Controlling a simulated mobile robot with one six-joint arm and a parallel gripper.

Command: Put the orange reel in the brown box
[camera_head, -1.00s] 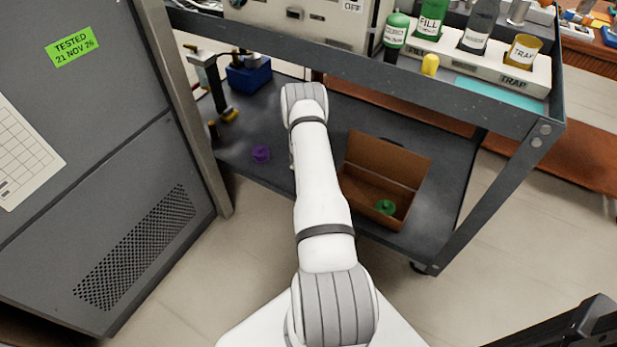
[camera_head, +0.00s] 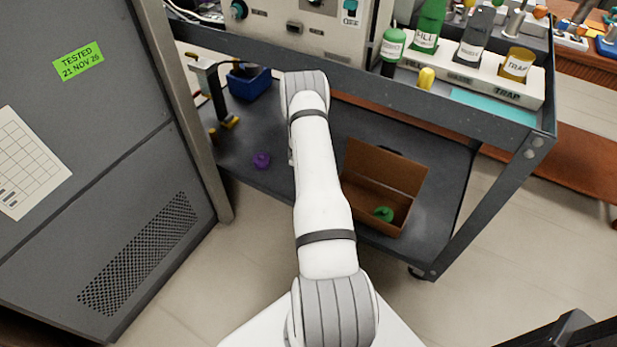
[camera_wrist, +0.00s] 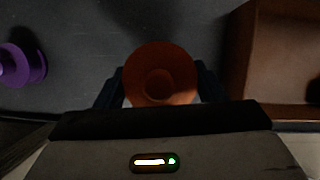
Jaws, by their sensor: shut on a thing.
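The orange reel (camera_wrist: 160,75) sits between the two fingers of my gripper (camera_wrist: 159,88) in the wrist view, and my gripper is shut on it. I cannot tell from this view how high it is above the shelf. The brown box (camera_head: 384,183) stands open on the lower shelf, right of my arm in the head view. Its wall also shows at the right edge of the wrist view (camera_wrist: 262,60), to the right of the reel and apart from it. In the head view my arm hides the gripper and the orange reel.
A green reel (camera_head: 383,214) lies inside the brown box. A purple reel (camera_head: 261,160) stands on the shelf left of my arm and also shows in the wrist view (camera_wrist: 22,65). A blue bin (camera_head: 249,83) is farther back. The cart's upper shelf edge (camera_head: 350,85) overhangs the lower shelf.

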